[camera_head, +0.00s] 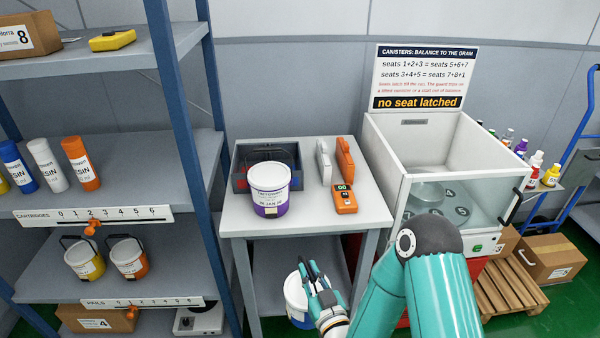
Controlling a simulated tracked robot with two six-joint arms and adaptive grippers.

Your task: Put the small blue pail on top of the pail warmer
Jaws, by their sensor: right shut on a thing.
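A white pail with a blue lower band (295,297) shows low in the view, in front of the small table's lower shelf; it appears to be the small blue pail. My right gripper (311,275) is at this pail's upper right side, shut on it. The gripper hides part of the pail, and the exact grip point is unclear. A low white device with a dark round top (196,320) sits at the bottom of the left rack; it may be the pail warmer, and the picture's lower edge cuts it off. My left gripper is out of view.
A purple-banded pail (270,188), a dark open bin, and an orange meter (344,199) stand on the small table (372,212). The rack's blue post (180,110) stands between table and shelves. Yellow (85,262) and orange (129,262) pails occupy the rack. A white glass-fronted cabinet stands right.

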